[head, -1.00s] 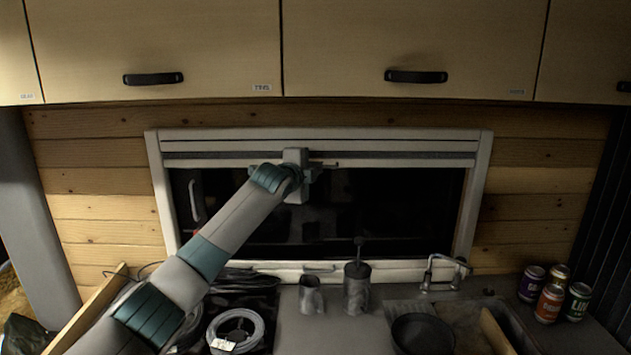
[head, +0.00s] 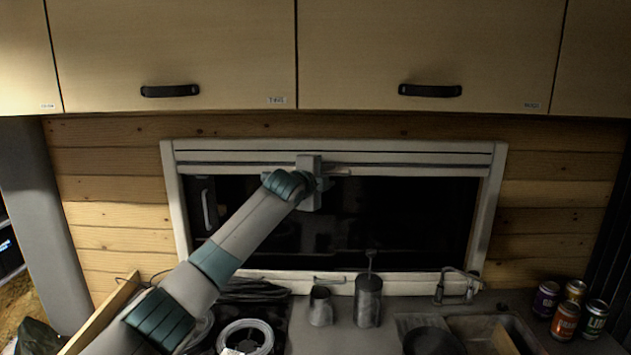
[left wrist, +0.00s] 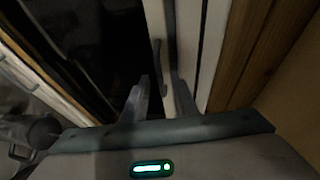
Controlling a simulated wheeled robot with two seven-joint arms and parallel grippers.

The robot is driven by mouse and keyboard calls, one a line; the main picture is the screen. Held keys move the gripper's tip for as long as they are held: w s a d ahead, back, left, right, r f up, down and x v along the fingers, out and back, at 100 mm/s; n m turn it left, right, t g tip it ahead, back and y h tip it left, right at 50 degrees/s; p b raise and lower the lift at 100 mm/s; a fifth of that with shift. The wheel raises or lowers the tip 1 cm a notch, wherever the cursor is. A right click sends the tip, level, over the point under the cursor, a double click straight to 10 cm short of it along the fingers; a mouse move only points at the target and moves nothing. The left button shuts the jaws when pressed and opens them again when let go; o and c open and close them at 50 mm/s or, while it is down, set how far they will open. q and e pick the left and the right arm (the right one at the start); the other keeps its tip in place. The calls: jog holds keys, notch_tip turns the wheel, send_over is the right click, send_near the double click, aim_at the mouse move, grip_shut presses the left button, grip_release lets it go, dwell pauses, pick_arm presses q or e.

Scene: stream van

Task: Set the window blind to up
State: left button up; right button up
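The window blind (head: 400,158) is gathered at the top of the white window frame. Its pale bottom bar lies close under the top edge, with a thin dark strip between them. The glass below is uncovered. My left gripper (head: 325,182) is in front of this bar, a little left of the window's middle, and hides part of it. In the left wrist view my left gripper (left wrist: 161,80) has its fingers apart. A thin dark handle (left wrist: 157,52) on the bar shows between and beyond the fingertips; I cannot see contact. My right gripper is not in view.
Overhead cabinets (head: 430,50) with black handles (head: 430,90) hang above the window. Below are two metal vessels (head: 368,300), a tap (head: 458,285), a dark pan (head: 432,341), a white cable coil (head: 245,335) and several cans (head: 566,318).

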pick_arm(q)
jog(key=b+v, duration=0.7)
jog(key=v, duration=1)
jog(key=shift+s+a, duration=0.1)
